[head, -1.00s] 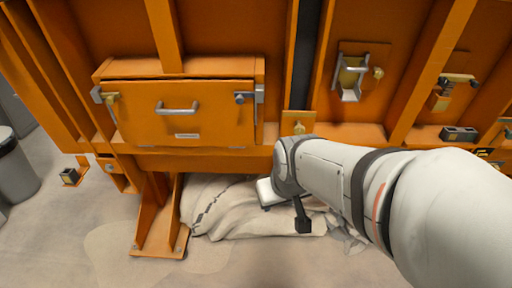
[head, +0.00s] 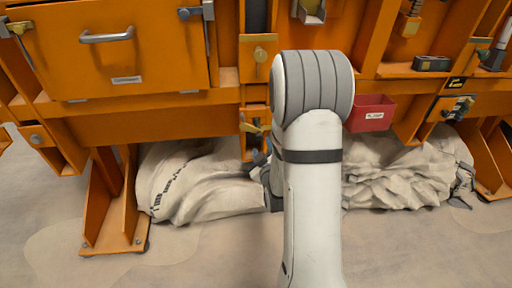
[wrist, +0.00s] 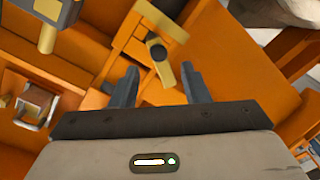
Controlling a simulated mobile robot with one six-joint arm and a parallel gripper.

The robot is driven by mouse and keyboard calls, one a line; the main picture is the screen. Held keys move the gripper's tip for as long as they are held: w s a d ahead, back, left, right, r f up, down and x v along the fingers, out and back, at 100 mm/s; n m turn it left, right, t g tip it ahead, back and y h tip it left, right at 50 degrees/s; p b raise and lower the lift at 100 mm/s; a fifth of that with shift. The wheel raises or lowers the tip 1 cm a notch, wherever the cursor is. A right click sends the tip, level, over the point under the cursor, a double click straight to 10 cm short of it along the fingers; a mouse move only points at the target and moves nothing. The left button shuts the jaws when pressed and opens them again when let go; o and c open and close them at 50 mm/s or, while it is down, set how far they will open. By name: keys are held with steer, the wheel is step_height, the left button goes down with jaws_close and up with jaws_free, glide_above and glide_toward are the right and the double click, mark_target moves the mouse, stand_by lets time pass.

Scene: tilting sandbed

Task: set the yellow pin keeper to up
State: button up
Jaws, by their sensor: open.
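The yellow pin keeper (head: 252,127) shows in the head view as a small yellow piece on an orange bracket, just left of my arm. In the wrist view a narrow yellow keeper bar (wrist: 165,73) with a dark round pin lies between my fingertips, in front of an orange plate. My gripper (wrist: 160,72) is open, with one finger on each side of the bar, and no contact is clear. In the head view my arm hides most of the gripper. Whether the keeper points up I cannot tell.
An orange hatch with a grey handle (head: 107,36) is at left. A red bin (head: 371,113) hangs right of my arm. A crumpled beige sheet (head: 200,180) lies under the orange frame. A small black box (head: 431,63) sits on the ledge.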

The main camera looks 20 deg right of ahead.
mark_target(259, 138)
steer(key=x, duration=0.7)
steer(key=shift+w+d+r+b, duration=0.1)
steer(key=shift+w+b, duration=0.25)
